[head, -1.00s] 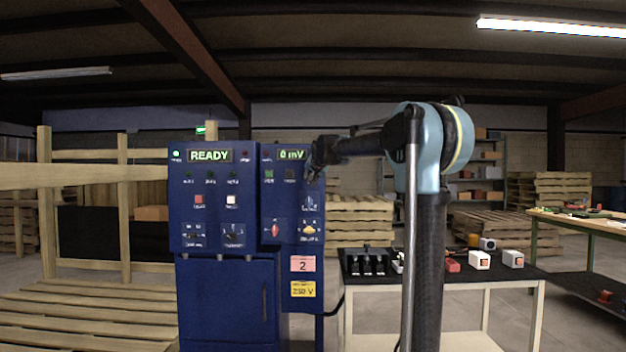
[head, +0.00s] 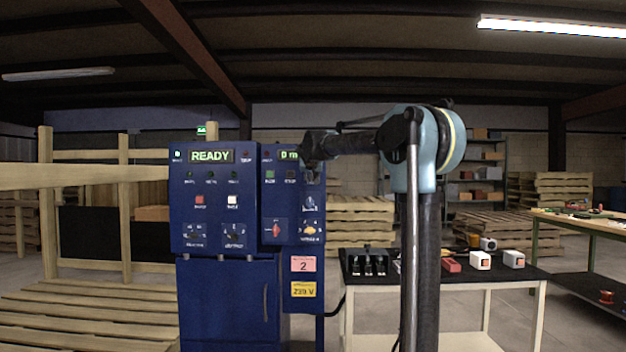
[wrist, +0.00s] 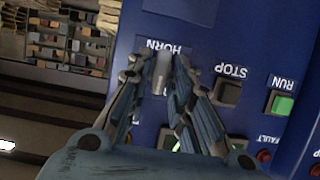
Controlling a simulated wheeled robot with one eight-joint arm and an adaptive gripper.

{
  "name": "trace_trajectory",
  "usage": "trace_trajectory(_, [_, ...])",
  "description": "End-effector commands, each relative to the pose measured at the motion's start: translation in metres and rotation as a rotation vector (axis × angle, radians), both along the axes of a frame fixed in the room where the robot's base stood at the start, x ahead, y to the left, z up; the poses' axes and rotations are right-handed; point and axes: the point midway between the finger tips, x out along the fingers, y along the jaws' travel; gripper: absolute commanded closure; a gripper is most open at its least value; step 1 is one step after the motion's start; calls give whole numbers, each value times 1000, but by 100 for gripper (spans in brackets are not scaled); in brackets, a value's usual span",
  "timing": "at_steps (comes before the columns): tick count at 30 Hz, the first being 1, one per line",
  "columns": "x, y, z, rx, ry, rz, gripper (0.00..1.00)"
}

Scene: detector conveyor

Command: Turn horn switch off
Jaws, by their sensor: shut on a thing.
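The horn switch (wrist: 161,74) is a pale grey lever on the blue panel, under the upside-down HORN label (wrist: 165,47) in the wrist view. My gripper (wrist: 162,80) has its two fingers on either side of the lever and is shut on it. In the head view my gripper (head: 311,177) is at the upper right of the blue cabinet (head: 226,300) and hides the horn switch. I cannot tell the lever's exact position.
The dark STOP button (wrist: 228,92) and green RUN button (wrist: 281,103) sit beside the switch. Below are a red knob (head: 276,229) and a yellow knob (head: 310,230). A black-topped table (head: 425,275) with small boxes stands right of the cabinet.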

Motion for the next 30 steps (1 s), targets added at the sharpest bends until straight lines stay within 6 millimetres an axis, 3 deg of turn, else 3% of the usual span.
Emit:
trace_trajectory(15, [2,4,-1,-412,13,0,100])
trace_trajectory(30, [2,5,-2,-542,19,-2,100])
